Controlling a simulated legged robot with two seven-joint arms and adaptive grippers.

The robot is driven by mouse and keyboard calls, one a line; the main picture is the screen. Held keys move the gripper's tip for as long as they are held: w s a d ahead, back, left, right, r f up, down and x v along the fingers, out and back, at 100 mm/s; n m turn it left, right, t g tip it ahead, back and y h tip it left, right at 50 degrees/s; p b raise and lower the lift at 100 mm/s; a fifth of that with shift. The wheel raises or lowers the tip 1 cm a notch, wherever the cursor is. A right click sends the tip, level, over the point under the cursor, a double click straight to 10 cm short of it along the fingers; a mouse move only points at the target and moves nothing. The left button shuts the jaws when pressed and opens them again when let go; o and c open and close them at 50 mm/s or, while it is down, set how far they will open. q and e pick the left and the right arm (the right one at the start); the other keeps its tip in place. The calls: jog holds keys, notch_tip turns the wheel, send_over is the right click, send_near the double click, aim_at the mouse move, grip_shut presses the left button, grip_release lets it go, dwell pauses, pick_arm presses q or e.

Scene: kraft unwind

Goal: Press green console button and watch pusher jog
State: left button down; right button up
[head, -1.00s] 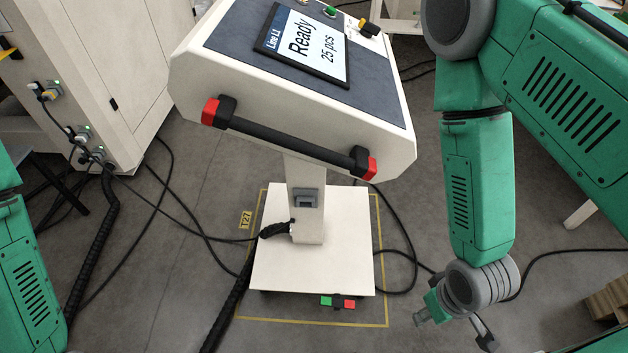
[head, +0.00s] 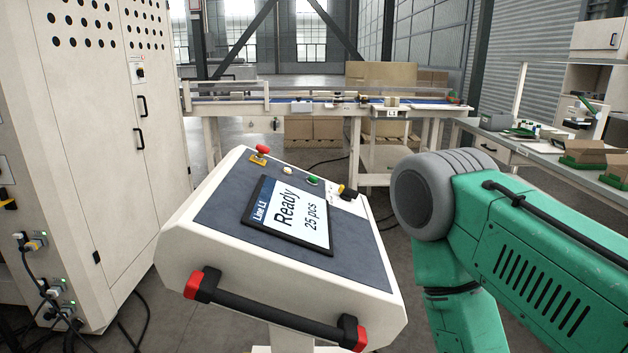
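The console (head: 270,245) stands in front of me with a slanted dark top. A red emergency stop (head: 262,152) is at the top left corner. The screen (head: 288,216) reads "Line L1", "Ready", "25 pcs". My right arm fills the right side beside the console, and its gripper is below the picture. My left gripper is not in view. I cannot make out a pusher.
A white cabinet (head: 105,190) with cables stands at left. A conveyor line (head: 330,103) runs across the back. A bench with cardboard boxes (head: 590,165) is at right. A black handle with red ends (head: 270,312) crosses the console's front.

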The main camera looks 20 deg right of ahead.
jog(key=shift+c, duration=0.4)
grip_shut()
dwell(0.9)
